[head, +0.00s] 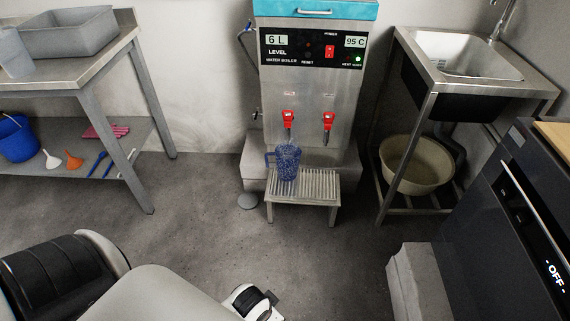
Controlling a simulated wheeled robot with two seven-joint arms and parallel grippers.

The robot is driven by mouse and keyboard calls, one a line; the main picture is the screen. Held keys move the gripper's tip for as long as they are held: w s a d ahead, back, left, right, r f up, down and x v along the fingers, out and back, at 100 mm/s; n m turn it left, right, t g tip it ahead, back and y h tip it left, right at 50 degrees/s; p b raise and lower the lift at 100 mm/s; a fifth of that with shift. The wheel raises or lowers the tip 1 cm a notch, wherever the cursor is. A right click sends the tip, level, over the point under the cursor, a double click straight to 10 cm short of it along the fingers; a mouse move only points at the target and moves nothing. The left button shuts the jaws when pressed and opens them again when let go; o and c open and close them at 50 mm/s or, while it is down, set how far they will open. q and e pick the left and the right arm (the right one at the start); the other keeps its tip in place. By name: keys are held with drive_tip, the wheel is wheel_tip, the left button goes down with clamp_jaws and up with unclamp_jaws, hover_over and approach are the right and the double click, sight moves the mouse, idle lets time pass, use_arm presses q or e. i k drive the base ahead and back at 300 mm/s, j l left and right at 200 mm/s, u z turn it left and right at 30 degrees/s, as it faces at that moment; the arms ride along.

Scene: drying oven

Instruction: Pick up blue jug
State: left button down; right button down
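The blue jug (288,163) is a speckled, see-through blue vessel with its handle to the left. It stands upright on the slatted top of a small metal stand (321,187), below the left red tap of the water boiler (311,75). My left arm comes in at the bottom left. Its end (252,301) shows at the bottom edge, well in front of the stand and apart from the jug; its fingers cannot be made out. My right gripper does not show.
A metal table (70,67) with a grey tub (68,33) stands at left. Its lower shelf holds a blue bucket (17,139) and funnels. A sink (465,53) and beige basin (416,165) are at right, near a dark appliance (510,230). The middle floor is clear.

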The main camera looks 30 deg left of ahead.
sight(287, 157)
drive_tip(key=i+j+u, duration=0.2)
drive_tip(key=i, duration=0.25)
drive_tip(key=i+u, duration=0.2)
drive_tip(key=i, duration=0.25)
